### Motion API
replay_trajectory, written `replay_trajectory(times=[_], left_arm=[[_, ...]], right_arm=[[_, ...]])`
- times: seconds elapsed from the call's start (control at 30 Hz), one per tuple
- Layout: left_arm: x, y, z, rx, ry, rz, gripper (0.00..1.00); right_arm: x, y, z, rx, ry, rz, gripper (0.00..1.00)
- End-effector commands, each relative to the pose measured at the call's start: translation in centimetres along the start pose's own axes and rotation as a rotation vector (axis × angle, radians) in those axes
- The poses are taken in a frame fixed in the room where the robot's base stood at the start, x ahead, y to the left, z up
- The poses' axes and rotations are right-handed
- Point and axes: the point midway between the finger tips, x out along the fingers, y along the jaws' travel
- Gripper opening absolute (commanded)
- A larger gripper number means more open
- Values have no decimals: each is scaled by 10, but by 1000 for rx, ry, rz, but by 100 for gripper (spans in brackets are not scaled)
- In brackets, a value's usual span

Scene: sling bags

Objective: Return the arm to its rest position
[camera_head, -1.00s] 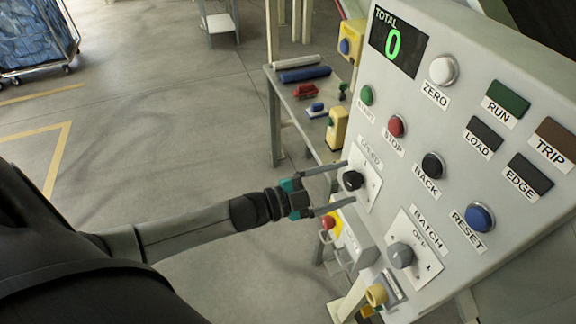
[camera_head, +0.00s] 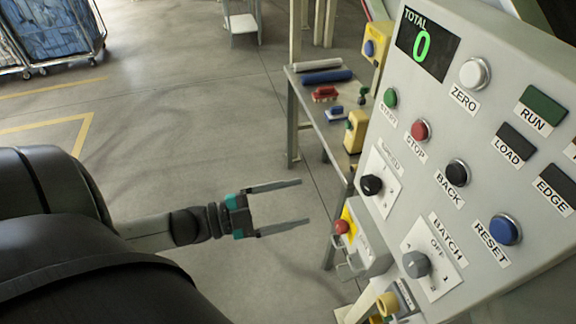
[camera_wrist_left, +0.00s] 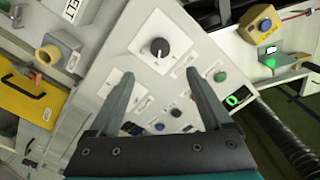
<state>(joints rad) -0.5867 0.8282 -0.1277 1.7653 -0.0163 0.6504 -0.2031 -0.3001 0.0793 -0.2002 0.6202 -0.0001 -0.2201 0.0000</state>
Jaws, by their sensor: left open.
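My left gripper (camera_head: 290,206) is open and empty in the head view, its two fingers spread and pointing right toward the control panel (camera_head: 462,118). Floor shows between its fingertips and the panel, so it is apart from it. The black speed knob (camera_head: 372,185) is up and to the right of the fingertips. In the left wrist view the same knob (camera_wrist_left: 159,47) shows ahead, beyond and between the open fingers (camera_wrist_left: 155,82). The grey batch knob (camera_head: 416,264) sits lower on the panel. My right gripper is not in view.
A workbench (camera_head: 318,118) with brushes and rolls stands behind the panel. A red button on a yellow box (camera_head: 342,227) is just right of the lower fingertip. A cart with blue bags (camera_head: 52,35) stands far left. The floor (camera_head: 180,130) around the arm is clear.

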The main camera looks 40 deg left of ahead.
Motion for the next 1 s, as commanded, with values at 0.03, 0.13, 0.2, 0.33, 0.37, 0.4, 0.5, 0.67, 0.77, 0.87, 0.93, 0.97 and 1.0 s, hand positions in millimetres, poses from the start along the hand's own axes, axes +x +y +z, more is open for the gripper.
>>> replay_trajectory(times=[0.03,0.13,0.2,0.33,0.37,0.4,0.5,0.67,0.77,0.87,0.93,0.97,1.0], left_arm=[[-3,0,0,0,-1,0,83],[-6,0,0,0,0,1,83],[-7,0,0,0,1,0,83],[-6,0,0,1,1,0,83],[-6,0,0,1,1,0,83],[-6,0,0,1,1,0,83],[-6,0,0,1,1,0,83],[-6,0,0,1,0,0,83],[-7,4,8,-6,-19,-3,83],[-12,18,39,-34,-99,-16,83],[-20,36,76,-72,-195,-30,83],[-25,47,95,-94,-246,-36,83],[-32,62,120,-126,-316,-44,83]], right_arm=[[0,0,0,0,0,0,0],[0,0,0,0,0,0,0],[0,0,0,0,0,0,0],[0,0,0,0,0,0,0],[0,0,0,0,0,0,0],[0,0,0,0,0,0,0],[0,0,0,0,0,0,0],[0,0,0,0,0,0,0],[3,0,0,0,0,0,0],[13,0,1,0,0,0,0],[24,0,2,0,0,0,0],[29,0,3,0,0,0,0],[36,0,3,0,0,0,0]])
